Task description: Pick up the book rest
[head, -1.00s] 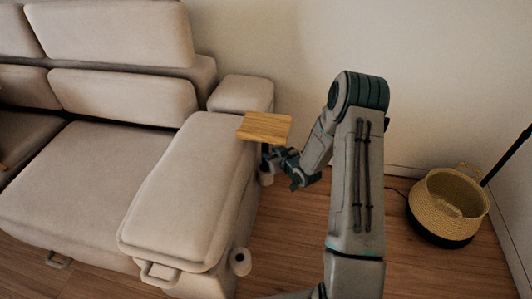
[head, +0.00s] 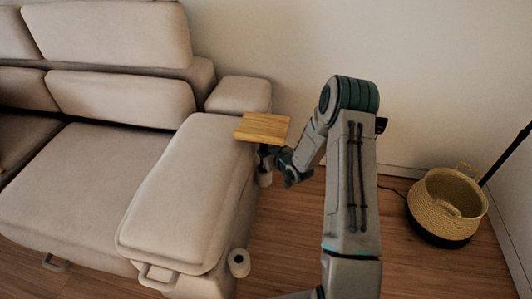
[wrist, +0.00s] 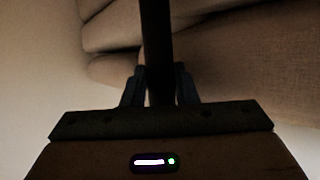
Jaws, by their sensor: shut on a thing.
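The book rest is a flat wooden board (head: 262,127) on a dark upright post. In the head view it stands beside the chaise end of the sofa, its board level with or a little above the seat. My gripper (head: 272,155) is just below the board. In the wrist view the dark post (wrist: 157,45) runs between the two fingers, and my gripper (wrist: 158,88) is shut on it. The lower part of the book rest is hidden, so I cannot tell whether it touches the floor.
The beige sofa (head: 180,190) fills the left side, close to the book rest. A woven basket (head: 447,205) stands by the right wall, with a dark lamp pole (head: 507,155) behind it.

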